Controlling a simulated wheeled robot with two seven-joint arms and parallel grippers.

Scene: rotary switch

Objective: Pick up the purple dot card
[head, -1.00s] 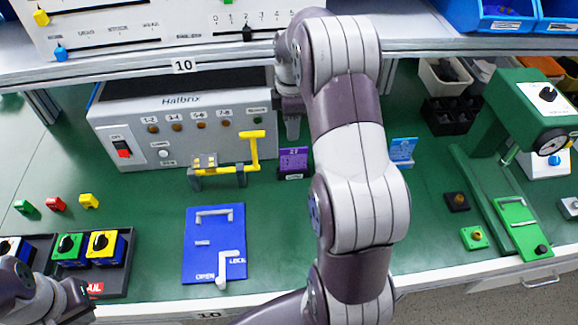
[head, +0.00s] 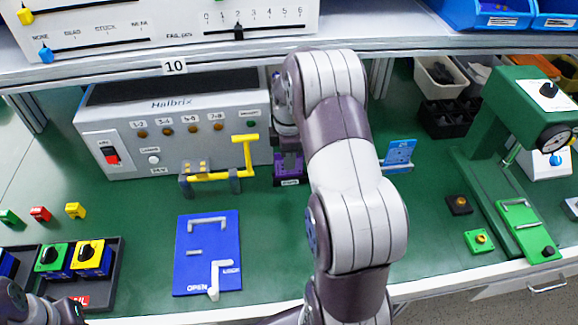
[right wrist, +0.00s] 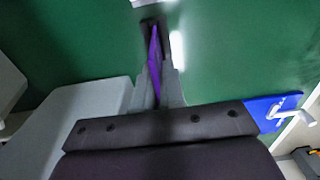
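The purple dot card (head: 289,166) stands upright in a small dark holder (head: 290,182) on the green table. My right gripper (head: 286,150) has come down over its top from above. In the right wrist view the purple card (right wrist: 154,50) shows edge-on as a thin strip between the two grey fingers (right wrist: 158,85), which lie close on both sides of it. The card's lower end is still in the dark holder (right wrist: 152,24). The dots are hidden. My left gripper (head: 62,312) is partly in view at the bottom left, and its fingers cannot be made out.
The grey Halbrix box (head: 180,125) stands just behind and left. A yellow-handled clamp (head: 220,173) is close to the left of the card. A blue card (head: 399,154) stands to the right. A blue latch board (head: 207,250) lies in front. A green press (head: 500,130) is further right.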

